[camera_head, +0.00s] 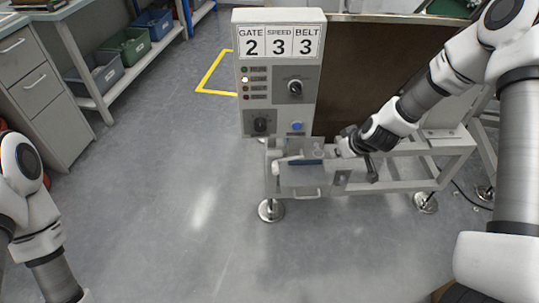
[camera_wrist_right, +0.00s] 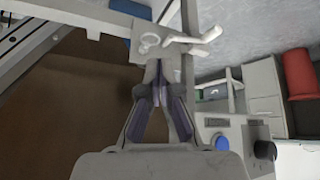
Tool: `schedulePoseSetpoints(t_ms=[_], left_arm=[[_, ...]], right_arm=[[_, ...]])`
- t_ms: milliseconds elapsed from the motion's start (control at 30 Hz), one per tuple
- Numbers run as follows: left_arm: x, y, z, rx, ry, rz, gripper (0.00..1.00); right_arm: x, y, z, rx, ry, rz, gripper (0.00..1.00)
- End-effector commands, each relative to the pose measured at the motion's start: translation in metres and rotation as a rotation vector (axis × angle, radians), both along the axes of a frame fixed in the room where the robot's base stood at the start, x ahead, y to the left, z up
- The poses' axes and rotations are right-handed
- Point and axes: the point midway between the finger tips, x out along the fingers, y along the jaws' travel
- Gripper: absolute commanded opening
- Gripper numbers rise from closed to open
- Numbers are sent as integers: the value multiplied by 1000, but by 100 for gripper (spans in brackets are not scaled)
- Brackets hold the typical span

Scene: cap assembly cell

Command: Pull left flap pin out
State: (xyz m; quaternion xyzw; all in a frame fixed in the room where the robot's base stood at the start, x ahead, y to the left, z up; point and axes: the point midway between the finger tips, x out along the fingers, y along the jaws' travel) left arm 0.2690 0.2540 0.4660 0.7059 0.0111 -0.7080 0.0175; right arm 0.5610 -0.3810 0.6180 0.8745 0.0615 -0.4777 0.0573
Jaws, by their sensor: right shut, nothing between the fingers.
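My right gripper (camera_head: 345,148) is at the grey frame below the control box. In the right wrist view its fingers (camera_wrist_right: 157,68) are together with nothing between them. Just beyond the fingertips is a small pale ring (camera_wrist_right: 149,43) on a grey plate, which looks like a flap pin's ring; I cannot tell whether the fingertips touch it. A white lever-like part (camera_wrist_right: 196,40) sticks out to the right beside it. In the head view a white lever (camera_head: 288,160) shows left of the gripper. The ring is not clear there. My left gripper is out of view.
A brown panel (camera_head: 365,75) stands behind my right arm. Drawers (camera_head: 35,85) and a shelf with bins (camera_head: 125,45) stand left. Floor in front is clear.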

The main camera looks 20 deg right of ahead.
Motion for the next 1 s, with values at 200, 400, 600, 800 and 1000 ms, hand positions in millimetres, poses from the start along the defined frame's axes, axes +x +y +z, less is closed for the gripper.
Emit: schedulePoseSetpoints(t_ms=[200, 400, 600, 800, 1000], left_arm=[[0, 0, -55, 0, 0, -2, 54], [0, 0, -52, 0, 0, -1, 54], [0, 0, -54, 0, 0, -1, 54], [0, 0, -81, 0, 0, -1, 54], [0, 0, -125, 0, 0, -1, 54]], right_arm=[[29, -21, 7, 61, -148, -74, 0], [32, -21, 17, 60, -163, -73, 0], [33, -21, 15, 60, -162, -73, 0], [47, -19, -9, 57, -161, -71, 0], [75, -17, -45, 56, -162, -70, 0]])
